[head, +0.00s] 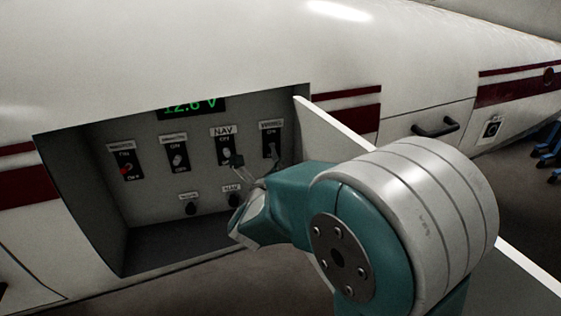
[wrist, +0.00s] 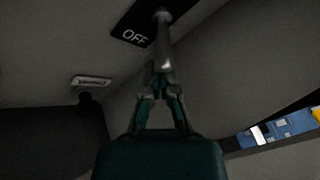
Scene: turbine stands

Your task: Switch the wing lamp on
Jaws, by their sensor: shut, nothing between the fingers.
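A grey switch panel (head: 150,220) is set in a recess of the white body. It has a row of several toggle switches. The rightmost switch (head: 271,140) has a label too small to read. To its left is the switch marked NAV (head: 224,146). My gripper (head: 240,162) is in front of the panel's right part, its fingers partly hidden by my wrist. In the wrist view my gripper (wrist: 162,68) is shut and empty, at the lower end of a metal toggle lever (wrist: 163,32) on a plate marked OFF (wrist: 135,37). I cannot tell whether they touch.
A red-tipped switch (head: 126,170) and another toggle (head: 177,158) are further left. Two dark knobs (head: 191,207) (head: 234,200) sit below the row. A green display (head: 190,105) is above. An open white door (head: 335,130) stands at the recess's right edge. A black handle (head: 435,128) is further right.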

